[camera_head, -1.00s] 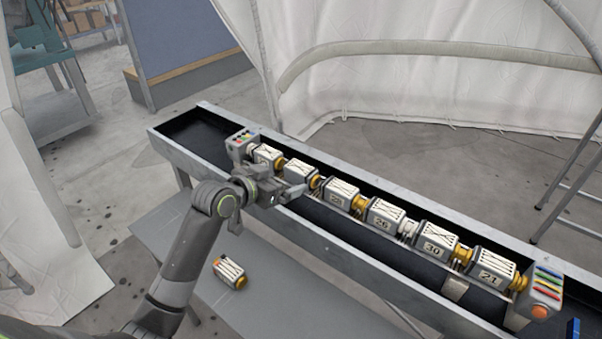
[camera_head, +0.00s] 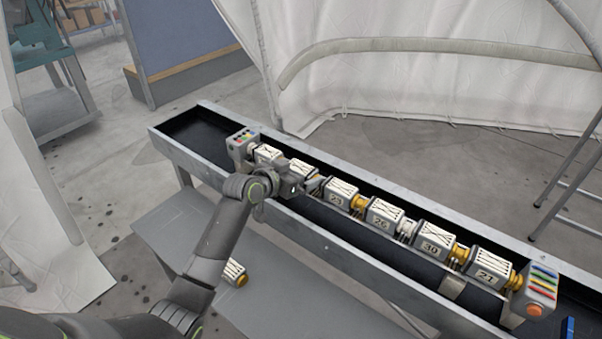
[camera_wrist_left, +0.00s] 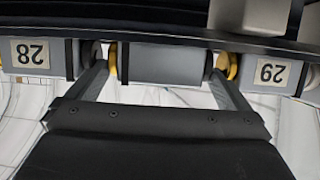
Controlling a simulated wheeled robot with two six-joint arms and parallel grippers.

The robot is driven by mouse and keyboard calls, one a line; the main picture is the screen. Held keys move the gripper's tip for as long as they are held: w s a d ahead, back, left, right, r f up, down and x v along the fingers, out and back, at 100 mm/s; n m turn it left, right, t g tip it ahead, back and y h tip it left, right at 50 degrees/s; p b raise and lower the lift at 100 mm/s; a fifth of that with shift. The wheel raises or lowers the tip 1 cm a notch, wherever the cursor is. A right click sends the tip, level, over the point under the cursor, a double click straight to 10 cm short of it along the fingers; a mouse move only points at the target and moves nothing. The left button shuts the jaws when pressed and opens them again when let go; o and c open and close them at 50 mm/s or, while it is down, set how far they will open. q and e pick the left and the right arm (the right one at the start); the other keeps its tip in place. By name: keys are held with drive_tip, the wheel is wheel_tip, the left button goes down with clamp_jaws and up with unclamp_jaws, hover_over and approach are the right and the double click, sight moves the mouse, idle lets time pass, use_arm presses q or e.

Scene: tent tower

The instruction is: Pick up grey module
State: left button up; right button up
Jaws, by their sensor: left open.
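In the left wrist view a plain grey module (camera_wrist_left: 165,63) sits in the row between modules labelled 28 (camera_wrist_left: 28,54) and 29 (camera_wrist_left: 272,72), whose labels appear upside down. Yellow ring connectors flank the grey module. My left gripper (camera_wrist_left: 163,85) is open, with one finger toward each end of the grey module; whether they touch it I cannot tell. In the head view my left gripper (camera_head: 308,185) is at the row, left of the module labelled 29 (camera_head: 338,197), and it hides part of the modules there. My right gripper is not in view.
The row lies in a long metal trough (camera_head: 420,277), ending in a box with coloured strips (camera_head: 541,288). Another box with coloured buttons (camera_head: 242,140) is at its far left end. A loose module (camera_head: 234,272) lies on the lower grey shelf (camera_head: 180,240), partly behind my arm.

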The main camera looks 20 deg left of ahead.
use_arm(q)
drive_tip(key=c, duration=0.9)
drive_tip(key=shift+r, duration=0.1)
